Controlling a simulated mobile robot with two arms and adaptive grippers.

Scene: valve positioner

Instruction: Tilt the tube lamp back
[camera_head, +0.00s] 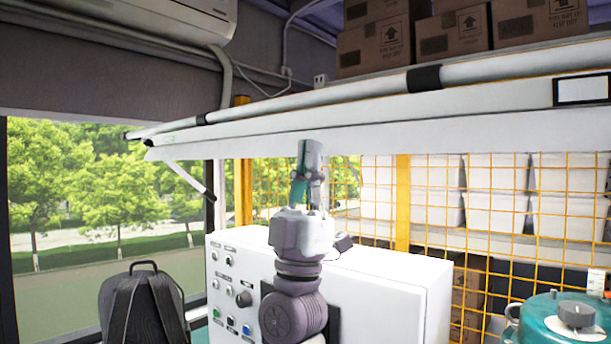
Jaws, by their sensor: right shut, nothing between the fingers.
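The tube lamp (310,99) is a long white tube with black bands. It runs across the upper part of the head view, from the upper right down to the left, along a white panel (420,118). My right gripper (310,146) points upward in the middle of the view. Its fingers are shut and empty. The fingertips are at the panel's lower edge in the picture; I cannot tell whether they touch it. My left gripper is not in view.
A white control box (400,295) with buttons stands behind my right arm. A backpack (143,305) is at the lower left, a teal device (545,325) at the lower right. Yellow mesh (470,215) stands behind. Cardboard boxes (465,30) sit above the lamp.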

